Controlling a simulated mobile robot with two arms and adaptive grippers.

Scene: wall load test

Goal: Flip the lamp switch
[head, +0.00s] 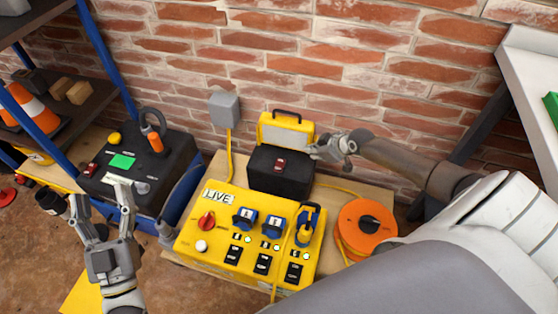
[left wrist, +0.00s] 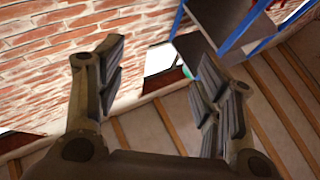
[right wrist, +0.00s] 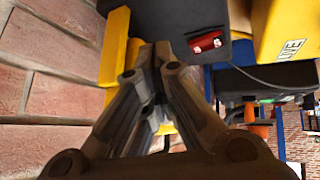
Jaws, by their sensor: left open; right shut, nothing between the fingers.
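The lamp (head: 284,130) is a yellow-framed panel with a pale face and a handle, standing against the brick wall behind a black box (head: 270,178). A small red switch (head: 280,163) sits on the black box; it also shows in the right wrist view (right wrist: 208,42). My right gripper (head: 320,151) is shut and empty at the right side of the box, close to the switch but apart from it in the right wrist view (right wrist: 153,55). My left gripper (head: 98,203) is open and empty at the lower left, away from the lamp.
A yellow control panel marked LIVE (head: 190,245) with a red knob, blue sockets and black switches stands in front of the box. An orange cable reel (head: 352,240) is to its right. A dark case (head: 172,170) with small items and a shelf (head: 100,95) stand at left.

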